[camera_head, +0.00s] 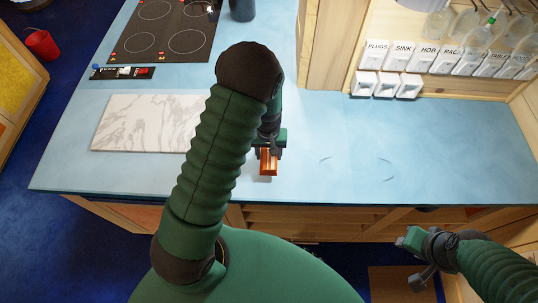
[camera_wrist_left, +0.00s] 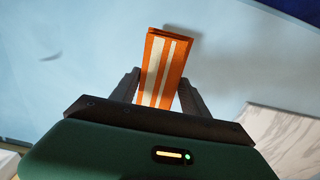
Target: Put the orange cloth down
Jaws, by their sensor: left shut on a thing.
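The orange cloth (camera_head: 268,162) is a small folded piece at the front edge of the blue counter in the head view. In the left wrist view the cloth (camera_wrist_left: 162,68) shows orange with pale stripes and stands out between the two dark fingers. My left gripper (camera_head: 268,150) is shut on it, over the counter's front part. I cannot tell whether the cloth touches the counter. My right gripper (camera_head: 408,240) is at the lower right, in front of the counter and away from the cloth. Its jaw opening is not clear.
The blue counter (camera_head: 330,130) is bare to the right of the cloth. A white marble board (camera_head: 145,122) lies to the left, with a black hob (camera_head: 165,30) behind it. Labelled white switches (camera_head: 385,85) and hanging glasses (camera_head: 465,25) are at the back right.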

